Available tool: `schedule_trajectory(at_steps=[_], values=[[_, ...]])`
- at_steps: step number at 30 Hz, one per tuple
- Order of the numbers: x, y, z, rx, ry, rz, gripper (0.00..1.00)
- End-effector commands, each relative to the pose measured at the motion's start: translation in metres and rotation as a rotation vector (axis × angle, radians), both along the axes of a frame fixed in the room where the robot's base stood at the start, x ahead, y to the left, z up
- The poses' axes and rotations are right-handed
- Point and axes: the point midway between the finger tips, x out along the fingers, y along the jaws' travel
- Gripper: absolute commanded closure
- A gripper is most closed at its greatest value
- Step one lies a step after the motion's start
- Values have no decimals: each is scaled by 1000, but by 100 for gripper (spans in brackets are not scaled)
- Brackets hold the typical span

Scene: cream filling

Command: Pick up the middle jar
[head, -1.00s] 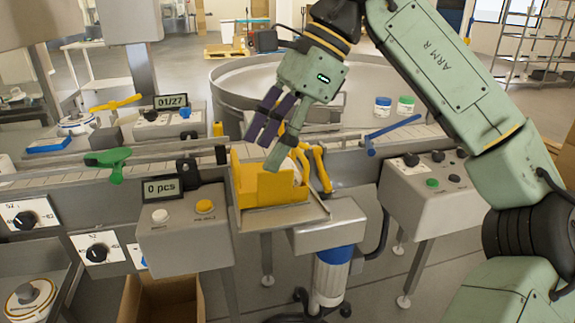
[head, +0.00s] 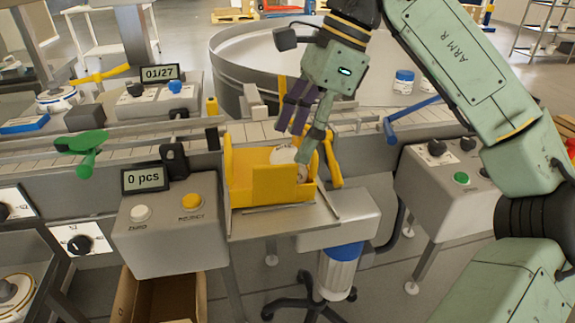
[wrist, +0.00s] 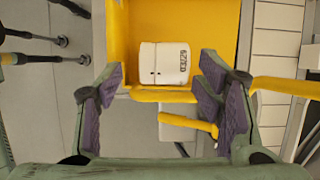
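A white jar (wrist: 164,62) with dark printed marks lies in view inside the yellow holder (wrist: 118,22) in the wrist view. My gripper (head: 294,140) is open, pointing down over the right part of the holder. In the wrist view its purple-padded fingers (wrist: 158,85) are spread to either side of the jar, with nothing held. I cannot tell whether they reach down beside it. A blue-lidded jar (head: 403,82) stands farther back on the round table.
A grey control box (head: 175,235) reading "0 pcs" is at left, and a blue lever (head: 410,120) at right.

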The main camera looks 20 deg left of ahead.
Motion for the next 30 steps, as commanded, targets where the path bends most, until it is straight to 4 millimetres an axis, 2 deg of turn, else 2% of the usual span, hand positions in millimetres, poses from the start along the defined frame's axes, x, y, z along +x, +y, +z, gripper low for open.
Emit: schedule_trajectory(at_steps=[6, 9, 17, 18, 30], values=[[-4, 12, -35, -6, 2, 0, 44], [-6, 14, -44, -7, 2, -1, 44], [-7, 16, -46, -5, 2, 0, 44], [-7, 16, -46, -5, 2, 0, 38], [-7, 16, -45, -4, 2, 1, 64]])
